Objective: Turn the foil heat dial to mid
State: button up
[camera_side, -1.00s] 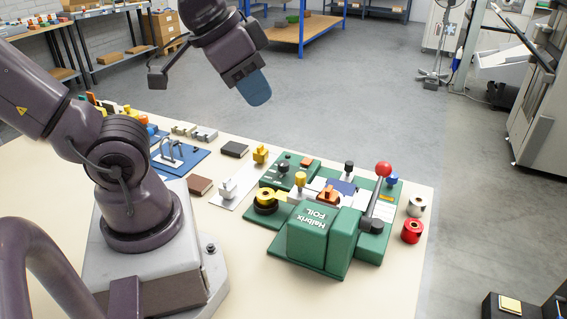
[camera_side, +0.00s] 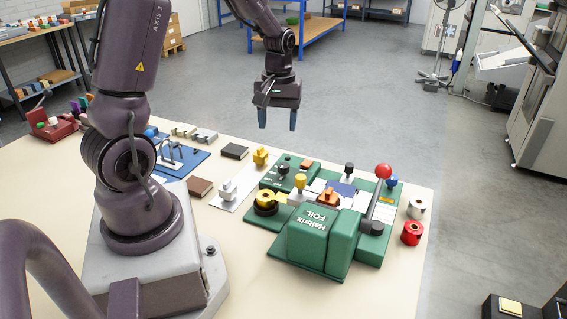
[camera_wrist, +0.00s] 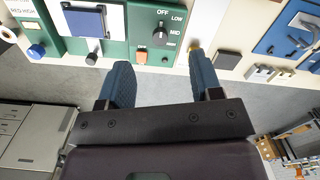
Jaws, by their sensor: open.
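The green foil press (camera_side: 309,234), lettered "Halbrix FOIL", stands on the bench. Its black heat dial (camera_side: 284,168) is on the green panel at its back left. In the wrist view the dial (camera_wrist: 159,39) shows at the top, with OFF, LOW and MID printed around it. I cannot tell which label its pointer faces. My gripper (camera_side: 278,120) is open and empty, fingers down, in the air above and beyond the panel. In the wrist view my gripper (camera_wrist: 158,70) has its fingers spread below the dial, touching nothing.
An orange switch (camera_wrist: 139,57) sits beside the dial. A red-knobbed lever (camera_side: 383,172) rises at the press's right. Red (camera_side: 412,233) and grey rolls stand farther right. The air around my gripper is clear.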

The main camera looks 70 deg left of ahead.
aim_at(283, 165)
jog(key=w+a+f+n, duration=0.2)
jog(key=w+a+n, duration=0.1)
jog(key=a+n, duration=0.15)
jog(key=shift+n, duration=0.45)
jog(key=f, duration=1.3)
jog(key=shift+s+d, duration=0.15)
jog(key=shift+d, duration=0.1)
jog(key=c, duration=0.9)
